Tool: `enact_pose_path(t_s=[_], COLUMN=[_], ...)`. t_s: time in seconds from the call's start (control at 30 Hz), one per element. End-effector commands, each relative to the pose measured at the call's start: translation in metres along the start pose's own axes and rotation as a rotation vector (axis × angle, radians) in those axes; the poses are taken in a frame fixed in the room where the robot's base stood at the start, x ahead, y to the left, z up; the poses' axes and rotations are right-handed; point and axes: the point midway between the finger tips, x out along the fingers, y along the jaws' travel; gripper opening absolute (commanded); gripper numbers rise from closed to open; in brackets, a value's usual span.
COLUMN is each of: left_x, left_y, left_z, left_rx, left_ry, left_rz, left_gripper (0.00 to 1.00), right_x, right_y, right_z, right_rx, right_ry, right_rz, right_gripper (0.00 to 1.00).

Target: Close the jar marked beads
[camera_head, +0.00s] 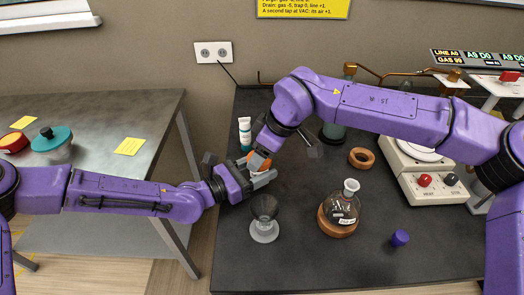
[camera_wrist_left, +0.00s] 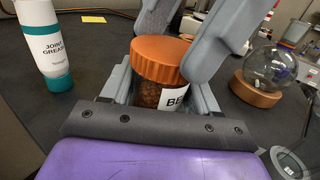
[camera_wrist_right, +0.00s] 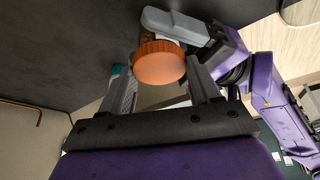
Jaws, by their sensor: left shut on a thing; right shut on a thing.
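The beads jar (camera_wrist_left: 150,94) has brown contents and a white label of which "BE" shows. An orange lid (camera_wrist_left: 160,58) sits on its top; in the head view the lid (camera_head: 259,160) is mostly hidden by the grippers. My left gripper (camera_head: 262,181) is shut on the jar's body from the left. My right gripper (camera_head: 264,153) comes from above and is shut on the lid, which also shows between its fingers in the right wrist view (camera_wrist_right: 160,63). I cannot tell whether the lid is fully seated.
A joint grease tube (camera_head: 245,133) stands just behind the jar. A grey funnel-like cup (camera_head: 264,230), a round flask (camera_head: 341,208) on a cork ring and a purple cap (camera_head: 400,238) are in front and right.

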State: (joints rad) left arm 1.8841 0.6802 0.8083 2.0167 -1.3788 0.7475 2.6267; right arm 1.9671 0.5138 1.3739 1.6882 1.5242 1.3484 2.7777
Motion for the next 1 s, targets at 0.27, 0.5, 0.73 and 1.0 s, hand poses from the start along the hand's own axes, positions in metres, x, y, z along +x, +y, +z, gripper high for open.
enact_pose_path(t_s=[0.27, 0.5, 0.73, 1.0], left_x=[0.000, 0.000, 0.000, 0.000], left_y=[0.000, 0.000, 0.000, 0.000], left_z=[0.000, 0.000, 0.000, 0.000], left_rx=[0.000, 0.000, 0.000, 0.000], left_ry=[0.000, 0.000, 0.000, 0.000], left_rz=[0.000, 0.000, 0.000, 0.000], left_gripper=[0.00, 0.00, 0.00, 0.00], right_x=[0.000, 0.000, -0.002, -0.033], right_y=[0.001, 0.000, 0.000, 0.001], right_z=[0.000, 0.000, -0.001, -0.014], right_rx=[0.028, 0.028, 0.027, 0.027], right_ry=[0.001, 0.000, 0.000, 0.002], right_rz=[0.010, 0.009, 0.009, 0.011], right_gripper=[0.34, 0.88, 0.88, 0.88])
